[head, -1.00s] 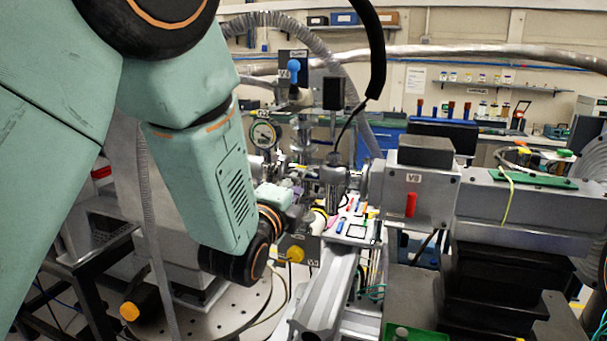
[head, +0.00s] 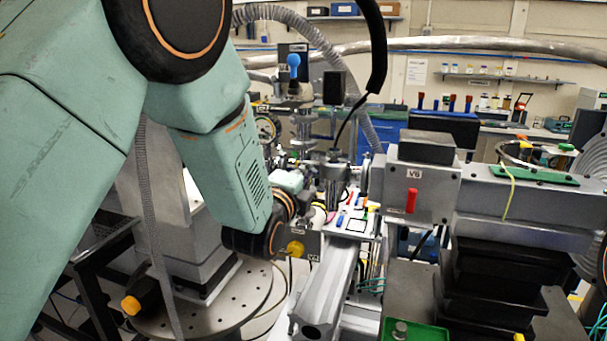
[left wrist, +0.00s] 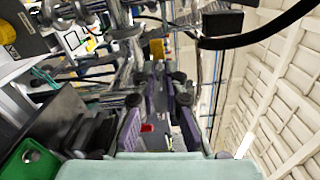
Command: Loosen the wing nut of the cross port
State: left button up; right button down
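The metal vacuum fittings around the cross port (head: 333,172) stand in the middle of the head view, left of the grey V8 box. The wing nut is too small and cluttered to pick out for sure. My left gripper (head: 312,193) is close to the left side of these fittings, partly hidden by my own wrist. In the left wrist view its two purple-padded fingers (left wrist: 169,85) stand apart, with a gap between them. I see nothing clearly held, and I cannot tell whether the tips touch any fitting. My right gripper is not in view.
The grey V8 box (head: 413,180) with a red handle stands right of the fittings. A blue-topped valve (head: 293,62) rises behind, and a black cable (head: 376,60) hangs above. A white tray (head: 350,222) with small coloured items lies below. A green tray (head: 415,332) is at the front.

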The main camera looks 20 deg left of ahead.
pick_arm(q)
jog(key=shift+s, duration=0.2)
grip_shut()
jog(key=shift+w, duration=0.1)
jog(key=shift+d+n+b, duration=0.2)
jog(key=shift+n+b, duration=1.9)
jog(key=shift+n, duration=7)
jog(key=shift+o, duration=0.2)
grip_release()
